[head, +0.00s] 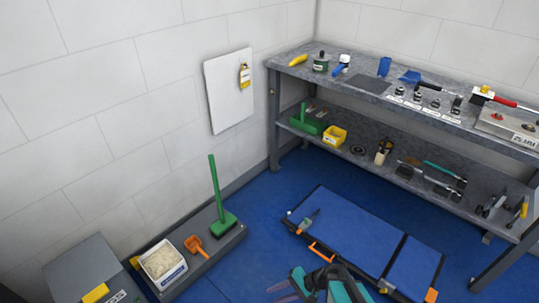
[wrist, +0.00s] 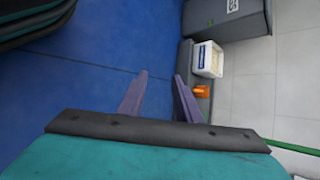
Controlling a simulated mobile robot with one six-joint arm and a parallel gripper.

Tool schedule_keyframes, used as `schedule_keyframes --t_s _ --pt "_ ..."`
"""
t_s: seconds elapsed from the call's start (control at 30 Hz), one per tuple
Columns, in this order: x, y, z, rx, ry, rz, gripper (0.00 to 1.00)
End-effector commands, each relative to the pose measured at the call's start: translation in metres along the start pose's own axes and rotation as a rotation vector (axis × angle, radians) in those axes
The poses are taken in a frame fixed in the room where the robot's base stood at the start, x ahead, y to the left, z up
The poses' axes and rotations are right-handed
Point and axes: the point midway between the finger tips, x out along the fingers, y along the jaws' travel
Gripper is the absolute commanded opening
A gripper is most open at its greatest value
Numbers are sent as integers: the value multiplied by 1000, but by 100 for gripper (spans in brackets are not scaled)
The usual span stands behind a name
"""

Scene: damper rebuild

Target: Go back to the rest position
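My gripper (wrist: 160,97) is in the wrist view with its two purple-grey fingers apart and nothing between them. It points over the blue floor (wrist: 100,75), toward the low grey platform by the wall. In the head view my gripper (head: 285,287) shows at the bottom middle, next to my teal and dark wrist, in front of the blue creeper board (head: 355,232). It seems apart from every object, though the exact gap to the board cannot be told.
The low platform (head: 222,238) bears a white tub (head: 163,262), an orange scoop (head: 196,246) and a green broom (head: 222,220). A grey bin (head: 88,265) stands at the lower left. A two-level workbench (head: 375,90) with tools lines the back. Blue floor between platform and board is clear.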

Motion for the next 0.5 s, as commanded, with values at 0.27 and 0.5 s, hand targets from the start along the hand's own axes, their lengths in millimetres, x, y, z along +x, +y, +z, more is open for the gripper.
schedule_keyframes --t_s 0.27,0.5 --pt "-27 23 66 -134 -100 283 31" --pt "-60 63 94 -239 -162 536 31"
